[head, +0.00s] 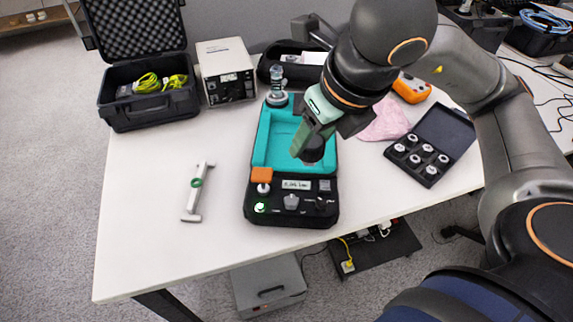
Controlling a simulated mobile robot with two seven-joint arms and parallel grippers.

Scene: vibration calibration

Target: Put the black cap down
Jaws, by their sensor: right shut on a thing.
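The black cap (311,150) is in my right gripper (304,147), which points down over the teal-lined tray (262,152) of the calibration device (292,222). The cap is a dark round piece, partly hidden by the green-grey fingers. I cannot tell whether the cap touches the tray floor. A metal cylinder piece (277,87) stands upright at the tray's far left edge. The device's front panel has an orange block, a small display and knobs. My left gripper is not in view.
A white handle-like bar (197,192) lies left of the device. An open black case (150,108) with yellow cable and a white instrument box (226,72) stand at the back left. A pink cloth (386,121) and a black box of weights (430,150) lie right. The table's front left is clear.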

